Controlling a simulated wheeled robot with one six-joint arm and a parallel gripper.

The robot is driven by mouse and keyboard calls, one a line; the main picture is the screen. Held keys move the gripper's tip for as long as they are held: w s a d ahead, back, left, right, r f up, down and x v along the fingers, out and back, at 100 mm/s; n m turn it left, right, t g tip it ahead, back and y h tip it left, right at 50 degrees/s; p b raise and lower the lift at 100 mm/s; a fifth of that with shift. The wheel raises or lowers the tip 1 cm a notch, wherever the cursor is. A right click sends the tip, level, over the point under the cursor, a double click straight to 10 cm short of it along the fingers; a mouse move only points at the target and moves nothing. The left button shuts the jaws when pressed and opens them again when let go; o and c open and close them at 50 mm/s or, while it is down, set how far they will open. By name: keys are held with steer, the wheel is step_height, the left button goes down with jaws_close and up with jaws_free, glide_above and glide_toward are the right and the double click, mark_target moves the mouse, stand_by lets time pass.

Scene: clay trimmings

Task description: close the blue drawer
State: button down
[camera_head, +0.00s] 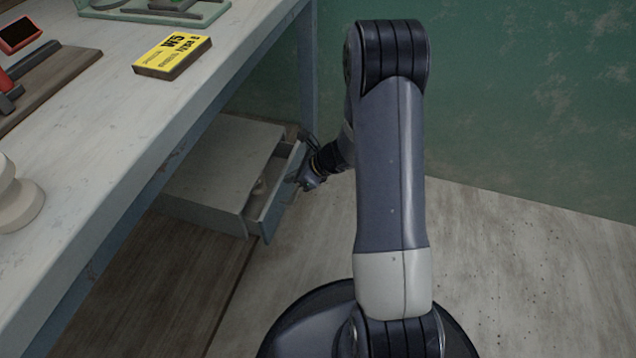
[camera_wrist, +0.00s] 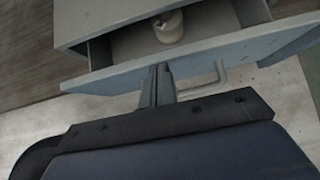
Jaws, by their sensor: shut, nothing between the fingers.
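The blue-grey drawer (camera_head: 274,198) is partly open, pulled out of a low cabinet (camera_head: 215,165) under the table. In the wrist view the drawer front (camera_wrist: 200,58) crosses the picture, with its handle (camera_wrist: 212,82) on the near face. A pale round object (camera_wrist: 168,27) lies inside the drawer. My gripper (camera_head: 302,180) is at the drawer front in the head view. In the wrist view my gripper (camera_wrist: 158,72) is shut and empty, its fingertips at the drawer front, left of the handle. I cannot tell whether they touch it.
The table (camera_head: 130,130) stands above the cabinet, with its leg (camera_head: 308,70) close behind. A yellow-labelled box (camera_head: 172,57) and a pale turned piece (camera_head: 18,200) are on the table. The floor (camera_head: 500,260) to the right is clear, up to the green wall (camera_head: 530,90).

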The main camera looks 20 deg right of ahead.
steer(key=w+a, duration=0.1)
steer(key=a, duration=0.1)
steer(key=w+a, duration=0.2)
steer(key=shift+w+a, duration=0.2)
steer(key=shift+a, duration=0.1)
steer(key=shift+r, duration=0.1)
